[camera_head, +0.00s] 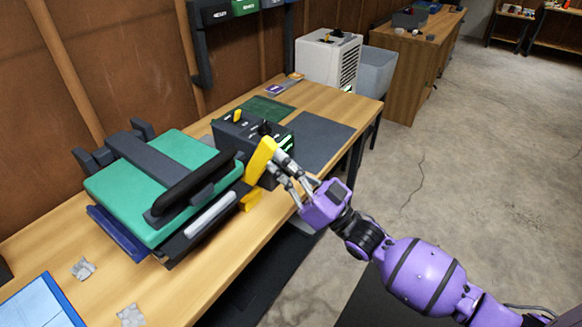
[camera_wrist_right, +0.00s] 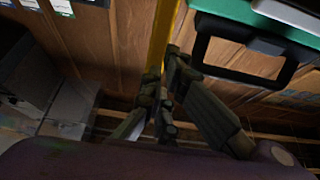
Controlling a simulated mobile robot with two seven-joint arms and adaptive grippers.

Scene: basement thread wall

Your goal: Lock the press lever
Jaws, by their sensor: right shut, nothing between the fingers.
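The press (camera_head: 140,175) sits on the wooden bench at the left, with a flat teal top plate and a long black handle bar (camera_head: 190,182) along its front. A yellow lever (camera_head: 260,160) stands tilted at the press's right side. In the right wrist view, the yellow lever (camera_wrist_right: 161,35) is a bar just beyond the fingertips, and the black handle (camera_wrist_right: 245,55) is at the upper right. My right gripper (camera_head: 276,172) is shut and empty, with its fingertips close beside the yellow lever; I cannot tell whether they touch. My left gripper is not in view.
A dark control box (camera_head: 250,135) with knobs stands behind the lever. A dark mat (camera_head: 318,140) lies at the bench's right end. Crumpled scraps (camera_head: 82,268) and a blue-edged sheet (camera_head: 40,305) lie at the front left. The concrete floor (camera_head: 440,160) at right is open.

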